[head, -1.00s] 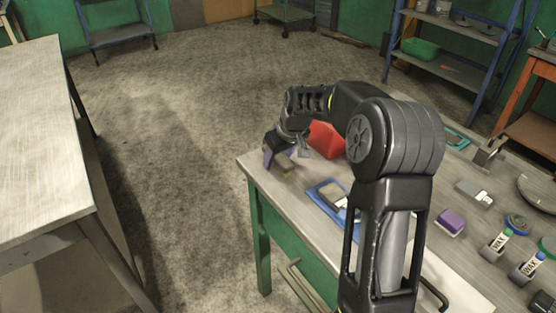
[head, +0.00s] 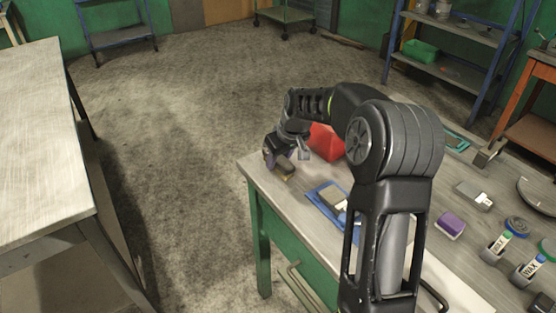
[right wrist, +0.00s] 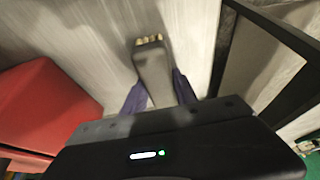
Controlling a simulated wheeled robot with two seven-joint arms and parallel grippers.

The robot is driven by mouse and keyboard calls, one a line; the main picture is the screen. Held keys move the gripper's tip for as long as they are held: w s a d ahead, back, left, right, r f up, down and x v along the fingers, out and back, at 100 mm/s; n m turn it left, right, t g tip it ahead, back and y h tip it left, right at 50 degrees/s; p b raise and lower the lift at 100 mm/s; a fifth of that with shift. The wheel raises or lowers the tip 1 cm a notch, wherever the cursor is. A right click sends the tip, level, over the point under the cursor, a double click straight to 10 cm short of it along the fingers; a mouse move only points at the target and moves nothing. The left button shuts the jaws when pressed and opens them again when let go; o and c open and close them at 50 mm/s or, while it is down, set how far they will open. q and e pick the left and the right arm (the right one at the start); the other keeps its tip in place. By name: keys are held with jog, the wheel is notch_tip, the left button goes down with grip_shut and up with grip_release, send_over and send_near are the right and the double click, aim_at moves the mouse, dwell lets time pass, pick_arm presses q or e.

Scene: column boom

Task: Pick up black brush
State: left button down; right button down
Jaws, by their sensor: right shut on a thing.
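I cannot tell whether the brush still touches the bench top. My left gripper is not in view.
A red container (head: 326,142) stands close beside the gripper; it also shows in the right wrist view (right wrist: 45,105). A blue tray (head: 326,201), a purple block (head: 450,225) and wax cans (head: 497,246) are on the bench. The floor to the left is clear.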

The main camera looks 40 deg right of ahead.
notch_tip(320, 180, up, 10)
jog(key=shift+r, duration=0.25)
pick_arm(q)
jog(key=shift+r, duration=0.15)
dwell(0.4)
